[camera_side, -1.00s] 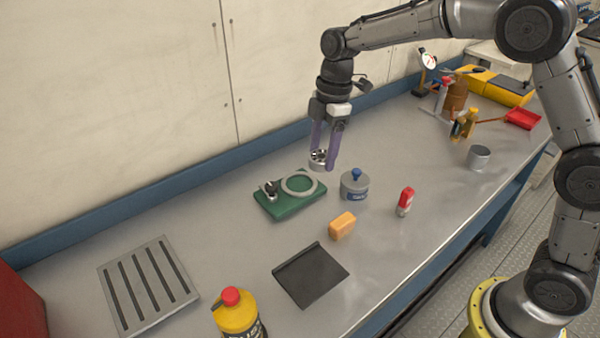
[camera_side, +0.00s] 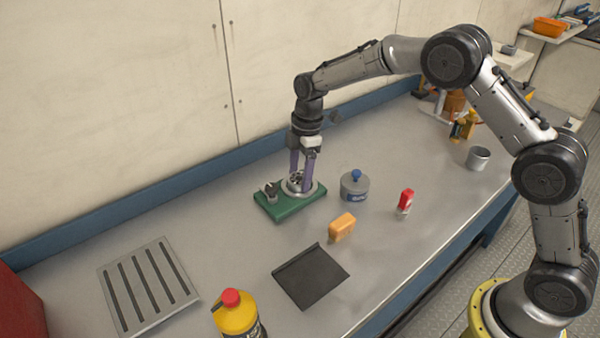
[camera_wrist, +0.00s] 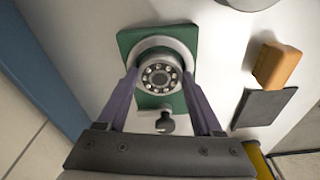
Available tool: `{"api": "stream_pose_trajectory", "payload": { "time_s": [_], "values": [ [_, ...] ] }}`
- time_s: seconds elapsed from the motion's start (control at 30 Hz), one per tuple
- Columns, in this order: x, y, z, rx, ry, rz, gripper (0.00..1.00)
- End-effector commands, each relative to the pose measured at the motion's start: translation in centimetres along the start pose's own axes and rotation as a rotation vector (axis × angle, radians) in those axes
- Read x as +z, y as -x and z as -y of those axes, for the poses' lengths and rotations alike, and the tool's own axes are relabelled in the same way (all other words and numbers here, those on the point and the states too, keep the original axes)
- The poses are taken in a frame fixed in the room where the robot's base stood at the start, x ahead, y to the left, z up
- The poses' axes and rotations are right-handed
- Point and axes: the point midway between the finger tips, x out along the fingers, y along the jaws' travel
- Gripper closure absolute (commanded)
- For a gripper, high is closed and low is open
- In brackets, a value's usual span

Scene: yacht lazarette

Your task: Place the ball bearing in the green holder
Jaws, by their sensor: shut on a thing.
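The green holder (camera_side: 291,208) lies on the bench, with a pale ring seat and a small metal clamp knob at its left end. In the wrist view the holder (camera_wrist: 185,36) lies under my fingers, with its knob (camera_wrist: 165,123) nearer my palm. The ball bearing (camera_wrist: 160,77) is a metal ring with several balls showing, between my fingertips and over the ring seat. My gripper (camera_side: 301,184) points down and is shut on the bearing; it also shows in the wrist view (camera_wrist: 160,80). Whether the bearing touches the seat cannot be told.
An orange block (camera_side: 342,228), a red-capped tube (camera_side: 405,202), a dark flat plate (camera_side: 311,275), a slotted grate (camera_side: 149,286) and a yellow bottle (camera_side: 237,314) are nearby. The bench left of the holder is clear.

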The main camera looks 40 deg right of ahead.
Motion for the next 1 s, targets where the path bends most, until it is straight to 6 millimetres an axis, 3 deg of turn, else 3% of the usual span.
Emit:
{"api": "stream_pose_trajectory", "payload": {
  "time_s": [0.23, 0.27, 0.4, 0.77, 1.0],
  "values": [
    [0.0, -0.2, 0.0, 0.002, 0.0, -0.001, 1.0],
    [0.1, -0.3, 0.0, -0.001, 0.0, 0.0, 0.31],
    [0.1, -0.3, 0.0, -0.001, 0.0, 0.0, 0.05],
    [0.0, 0.0, 0.0, 0.001, 0.0, 0.0, 0.02],
    [0.0, 3.4, -0.1, 0.005, 0.0, -0.001, 0.02]
  ]
}}
